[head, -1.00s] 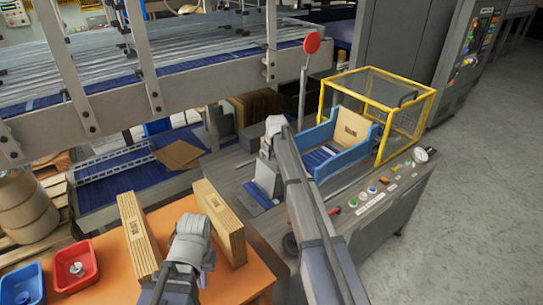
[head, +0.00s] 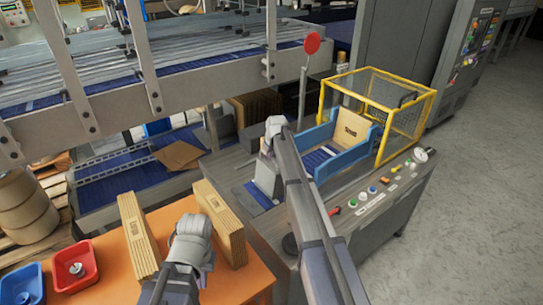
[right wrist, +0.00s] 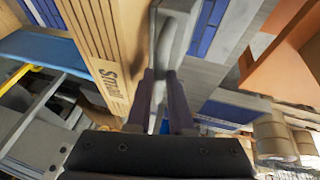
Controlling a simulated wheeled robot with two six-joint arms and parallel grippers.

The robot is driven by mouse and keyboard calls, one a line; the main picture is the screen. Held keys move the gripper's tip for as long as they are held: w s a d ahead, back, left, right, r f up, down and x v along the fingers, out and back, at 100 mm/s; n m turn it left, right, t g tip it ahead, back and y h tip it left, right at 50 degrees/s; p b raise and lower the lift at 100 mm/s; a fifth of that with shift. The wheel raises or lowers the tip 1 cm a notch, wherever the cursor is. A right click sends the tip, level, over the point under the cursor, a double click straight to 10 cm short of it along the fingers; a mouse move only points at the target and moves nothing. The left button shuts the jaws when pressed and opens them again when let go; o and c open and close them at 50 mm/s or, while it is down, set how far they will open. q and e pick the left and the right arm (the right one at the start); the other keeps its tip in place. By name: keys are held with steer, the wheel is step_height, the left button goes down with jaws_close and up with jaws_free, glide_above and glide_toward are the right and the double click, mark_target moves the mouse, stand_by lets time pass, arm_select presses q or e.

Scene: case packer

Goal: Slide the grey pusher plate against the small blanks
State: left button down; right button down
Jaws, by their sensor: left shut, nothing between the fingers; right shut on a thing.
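The small blanks (head: 349,131) stand upright as a tan stack in the blue-sided magazine (head: 323,134). My left gripper (head: 195,228) is shut and empty over the orange table.
Two cardboard stacks (head: 138,236) (head: 219,222) stand on the orange table (head: 110,270) either side of my left gripper. Red (head: 75,266) and blue (head: 22,284) bins sit at its left. A yellow guard cage (head: 405,118) encloses the magazine's far end. Buttons line the front panel (head: 385,186).

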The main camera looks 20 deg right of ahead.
stand_by(0.4)
steer(key=shift+s+a, duration=0.15)
steer(key=shift+a, duration=0.15)
steer(key=c, duration=1.1)
jaws_free()
steer(key=shift+r, duration=0.1)
steer(key=p+v, duration=0.7)
steer(key=shift+s+r, duration=0.1)
steer(key=shift+r, duration=0.2)
